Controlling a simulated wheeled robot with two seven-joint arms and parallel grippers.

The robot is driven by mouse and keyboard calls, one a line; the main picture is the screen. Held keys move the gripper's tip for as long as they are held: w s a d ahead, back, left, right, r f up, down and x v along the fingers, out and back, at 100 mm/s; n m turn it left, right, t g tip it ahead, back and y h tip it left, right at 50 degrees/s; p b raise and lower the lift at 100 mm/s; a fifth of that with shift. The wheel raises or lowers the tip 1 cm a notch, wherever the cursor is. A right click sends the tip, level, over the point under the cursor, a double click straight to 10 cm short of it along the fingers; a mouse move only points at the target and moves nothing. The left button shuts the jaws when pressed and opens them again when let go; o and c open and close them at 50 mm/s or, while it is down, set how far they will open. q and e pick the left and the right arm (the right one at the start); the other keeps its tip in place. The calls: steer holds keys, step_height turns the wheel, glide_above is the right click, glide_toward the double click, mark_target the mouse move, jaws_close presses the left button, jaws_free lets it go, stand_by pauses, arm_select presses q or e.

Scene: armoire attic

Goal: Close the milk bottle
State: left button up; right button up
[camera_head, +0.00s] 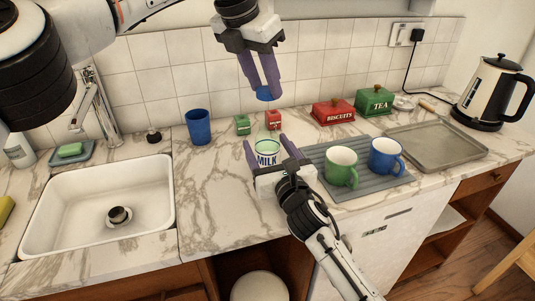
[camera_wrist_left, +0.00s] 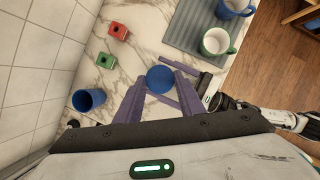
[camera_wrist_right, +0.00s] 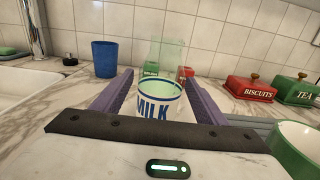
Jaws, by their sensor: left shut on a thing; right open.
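The milk bottle (camera_head: 266,158) stands upright on the marble counter, with a white and blue MILK label. In the right wrist view the milk bottle (camera_wrist_right: 158,102) shows a clear glass upper part. My left gripper (camera_head: 264,92) is above and slightly behind it, shut on a round blue cap (camera_head: 264,95). The cap (camera_wrist_left: 160,79) also shows between the fingers in the left wrist view and hides what is below it. My right gripper (camera_head: 264,146) is open, with its fingers on either side of the bottle; I cannot tell whether they touch it.
A blue cup (camera_head: 198,127) and small green (camera_head: 242,125) and red (camera_head: 274,120) boxes stand behind. A green mug (camera_head: 341,168) and blue mug (camera_head: 386,157) are on a grey mat at right. The sink (camera_head: 98,205) is at left.

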steer(key=c, duration=1.6)
arm_select(q)
steer(key=shift+f, duration=2.45)
steer(key=shift+f, duration=0.9)
steer(key=shift+f, duration=0.5)
arm_select(e)
jaws_close()
